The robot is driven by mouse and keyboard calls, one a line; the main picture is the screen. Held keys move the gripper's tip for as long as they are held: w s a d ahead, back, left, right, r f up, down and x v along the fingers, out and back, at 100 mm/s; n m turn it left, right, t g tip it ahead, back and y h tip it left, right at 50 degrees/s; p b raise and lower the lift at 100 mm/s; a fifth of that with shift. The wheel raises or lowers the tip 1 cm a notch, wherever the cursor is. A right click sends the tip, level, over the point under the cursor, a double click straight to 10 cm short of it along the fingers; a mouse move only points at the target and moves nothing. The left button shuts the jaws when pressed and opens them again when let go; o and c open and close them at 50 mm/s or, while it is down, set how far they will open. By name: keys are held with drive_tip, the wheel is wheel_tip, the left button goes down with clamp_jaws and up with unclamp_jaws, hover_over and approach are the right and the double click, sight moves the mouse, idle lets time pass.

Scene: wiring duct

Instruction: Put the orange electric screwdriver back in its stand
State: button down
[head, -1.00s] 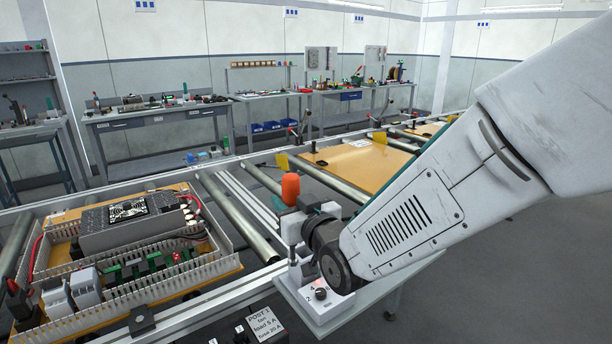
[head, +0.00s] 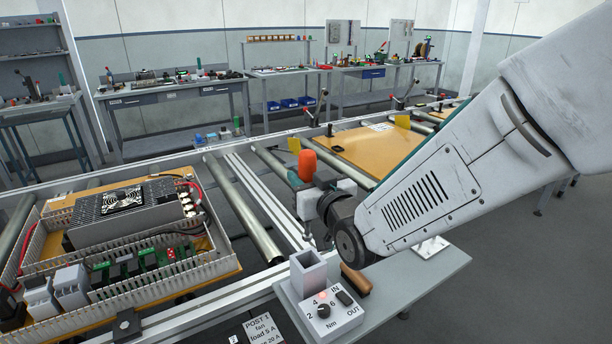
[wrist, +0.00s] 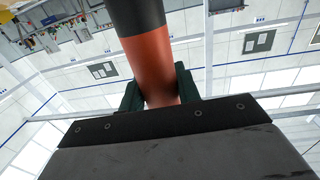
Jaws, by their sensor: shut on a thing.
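The orange electric screwdriver (head: 307,165) is in my gripper (head: 309,192), roughly upright with its orange end up. In the wrist view the screwdriver (wrist: 152,62) is an orange cylinder with a black section, held between the green fingers of my gripper (wrist: 158,92). In the head view its lower part is partly hidden by my gripper and wrist. The stand (head: 308,273) is a grey square socket on a white box with a dial and a small red light. The socket's open top shows and looks empty. My gripper and the screwdriver are above the stand and apart from it.
A brown handle-like object (head: 356,280) lies right behind the stand on the grey shelf (head: 405,290). The wiring duct panel (head: 190,270) with electrical parts is at left. Conveyor rollers (head: 245,210) run behind. A labelled black box (head: 263,330) is in front.

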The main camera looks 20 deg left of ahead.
drive_tip(key=shift+d, duration=0.2)
hover_over(306, 239)
drive_tip(key=w, duration=0.2)
drive_tip(key=shift+s+a+f, duration=0.1)
drive_tip(key=shift+f, duration=1)
drive_tip(key=shift+s+a+f, duration=0.1)
drive_tip(key=shift+f, duration=1)
drive_tip(key=shift+f, duration=5.9)
drive_tip(key=c, duration=0.9)
unclamp_jaws()
